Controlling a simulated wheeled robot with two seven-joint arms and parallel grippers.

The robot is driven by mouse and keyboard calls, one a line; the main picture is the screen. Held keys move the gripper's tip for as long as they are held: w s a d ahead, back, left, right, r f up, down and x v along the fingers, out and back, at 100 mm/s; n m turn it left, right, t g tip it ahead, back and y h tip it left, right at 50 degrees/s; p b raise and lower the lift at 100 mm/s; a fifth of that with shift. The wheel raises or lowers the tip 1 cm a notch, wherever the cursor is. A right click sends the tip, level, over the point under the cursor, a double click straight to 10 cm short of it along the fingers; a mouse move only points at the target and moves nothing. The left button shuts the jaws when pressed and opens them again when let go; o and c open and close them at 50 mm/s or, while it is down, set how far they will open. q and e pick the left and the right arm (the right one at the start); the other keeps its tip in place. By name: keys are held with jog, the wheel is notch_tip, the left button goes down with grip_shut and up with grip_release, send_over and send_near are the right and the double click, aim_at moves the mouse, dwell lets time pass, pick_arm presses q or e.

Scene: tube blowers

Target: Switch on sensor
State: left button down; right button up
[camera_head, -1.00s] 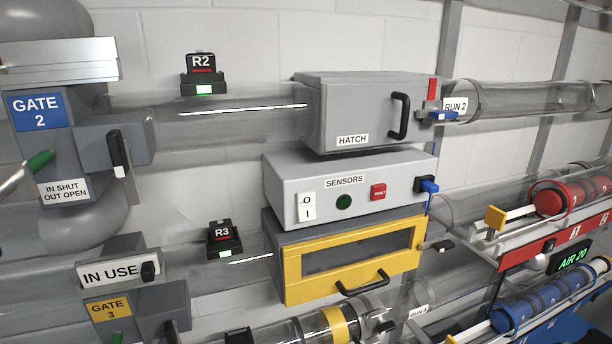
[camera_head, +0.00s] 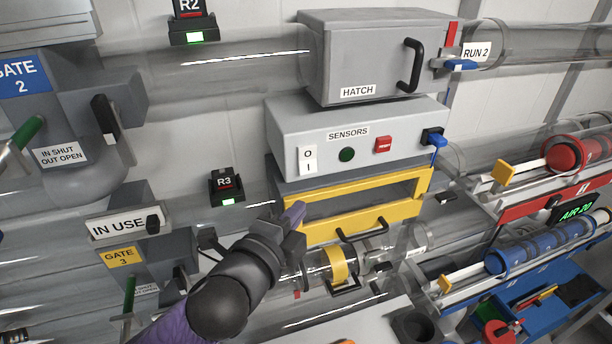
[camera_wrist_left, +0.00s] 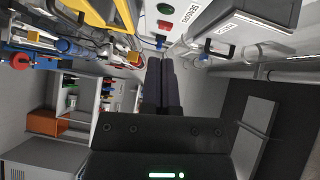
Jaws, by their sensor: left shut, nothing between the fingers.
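The grey sensors box (camera_head: 290,130) is on the wall below the hatch box. Its white rocker switch (camera_head: 308,159), marked O and I, is at the left of its front. A dark green lamp (camera_head: 347,154) and a red reset button (camera_head: 383,145) are to the right of the switch. My left gripper (camera_head: 294,213) is shut and empty, below the switch and in front of the yellow-framed box. In the left wrist view its shut fingers (camera_wrist_left: 160,65) point toward the sensors box (camera_wrist_left: 196,14); the switch is not visible there. My right gripper is not in view.
The hatch box (camera_head: 365,60) with a black handle is above. The yellow-framed box (camera_head: 400,212) is directly below the sensors box. A blue connector (camera_head: 437,140) sticks out at the right end. Clear tubes and the R3 unit (camera_head: 226,187) are at the left.

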aim_at(315, 170)
pick_arm(q)
jog(key=w, duration=0.3)
jog(key=w+d, duration=0.1)
jog(key=w, duration=0.2)
jog(key=w+f+p, duration=0.1)
jog(key=w, duration=0.2)
jog(key=shift+w+d, duration=0.2)
jog(key=shift+w, duration=0.05)
